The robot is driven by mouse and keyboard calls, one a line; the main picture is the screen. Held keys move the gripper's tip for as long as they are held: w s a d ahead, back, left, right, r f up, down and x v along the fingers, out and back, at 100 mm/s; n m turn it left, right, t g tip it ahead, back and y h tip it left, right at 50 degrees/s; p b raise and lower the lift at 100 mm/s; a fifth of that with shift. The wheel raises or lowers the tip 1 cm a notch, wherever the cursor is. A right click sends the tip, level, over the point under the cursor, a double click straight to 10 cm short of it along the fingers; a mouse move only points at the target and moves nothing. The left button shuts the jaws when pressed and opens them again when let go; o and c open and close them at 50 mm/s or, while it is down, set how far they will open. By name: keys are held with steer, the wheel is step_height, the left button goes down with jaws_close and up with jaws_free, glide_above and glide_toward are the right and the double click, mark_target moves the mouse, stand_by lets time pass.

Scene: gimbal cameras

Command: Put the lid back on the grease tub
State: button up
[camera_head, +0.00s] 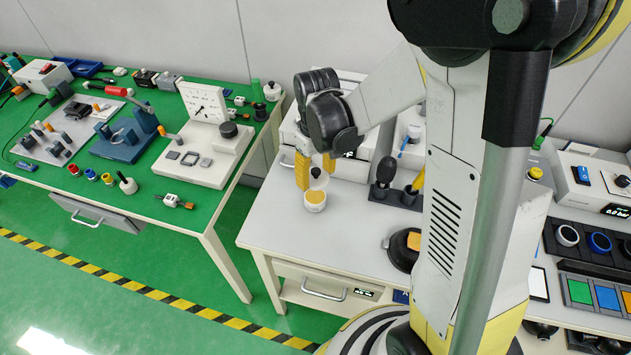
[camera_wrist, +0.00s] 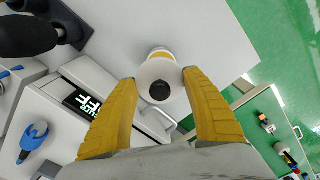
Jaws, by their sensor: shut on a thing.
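The grease tub (camera_head: 314,207) is a small white round tub with yellow-orange grease showing in its open top. It stands on the light workbench below my gripper. The lid is a white disc (camera_wrist: 146,76) with a black knob, and it also shows in the head view (camera_head: 318,183). My gripper (camera_wrist: 160,82) has yellow fingers, shut on the lid's two sides; in the head view my gripper (camera_head: 316,170) hangs over the bench. The lid is held above the tub, apart from it in the head view. In the wrist view the lid hides most of the tub (camera_wrist: 160,51).
A white device with a display (camera_wrist: 84,101) stands behind my gripper. Dark-handled tools (camera_head: 384,173) stand in a holder to the right. A black round object (camera_head: 402,249) lies near the bench front. The bench left and front of the tub is clear.

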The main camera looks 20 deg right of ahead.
mark_target(315, 196)
steer(key=shift+s+a+f+b, duration=0.15)
steer(key=shift+f+b, duration=0.15)
steer(key=shift+f, duration=0.15)
steer(key=shift+f+b, duration=2.05)
steer(key=shift+f, duration=0.6)
steer(key=shift+f+b, duration=0.15)
steer(key=shift+b, duration=0.3)
steer(key=o, duration=1.3)
steer(key=shift+r+p, duration=2.65)
steer(key=shift+r, duration=0.9)
